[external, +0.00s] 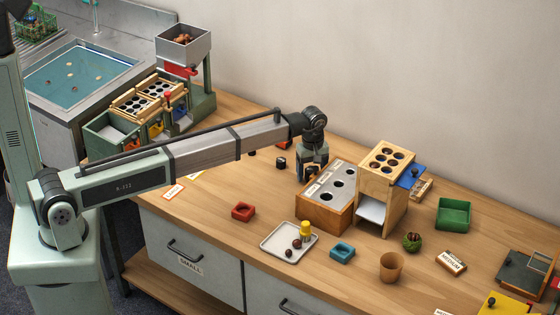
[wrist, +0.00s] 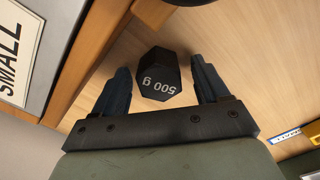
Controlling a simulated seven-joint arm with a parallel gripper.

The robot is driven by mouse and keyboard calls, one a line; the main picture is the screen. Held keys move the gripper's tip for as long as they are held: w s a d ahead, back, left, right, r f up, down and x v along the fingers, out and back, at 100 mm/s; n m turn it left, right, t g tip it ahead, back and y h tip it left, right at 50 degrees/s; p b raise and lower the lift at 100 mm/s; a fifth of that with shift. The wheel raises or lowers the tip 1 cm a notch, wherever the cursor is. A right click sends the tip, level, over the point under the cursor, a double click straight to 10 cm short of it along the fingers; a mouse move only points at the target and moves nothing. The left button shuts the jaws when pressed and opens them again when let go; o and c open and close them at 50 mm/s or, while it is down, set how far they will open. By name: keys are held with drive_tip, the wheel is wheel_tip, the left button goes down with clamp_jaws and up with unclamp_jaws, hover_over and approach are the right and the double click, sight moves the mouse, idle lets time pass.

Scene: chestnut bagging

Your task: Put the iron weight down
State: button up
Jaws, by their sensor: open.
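The iron weight (wrist: 160,75) is a black six-sided block marked "500 g". In the wrist view it is between the two fingers of my gripper (wrist: 160,88), with a gap on each side. It appears to rest on the wooden tabletop (wrist: 215,40). In the external view my gripper (external: 312,172) is low over the table, at the back left end of the wooden box with a holed grey top (external: 327,184). The weight cannot be made out clearly there among the fingers. My gripper is open.
The holed box, labelled "SMALL" (wrist: 12,45), stands close beside the fingers. A small black block (external: 281,162) is left of my gripper. A taller wooden stand (external: 384,185) is to the right.

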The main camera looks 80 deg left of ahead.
wheel_tip(320, 180, up, 12)
idle(0.6)
idle(6.9)
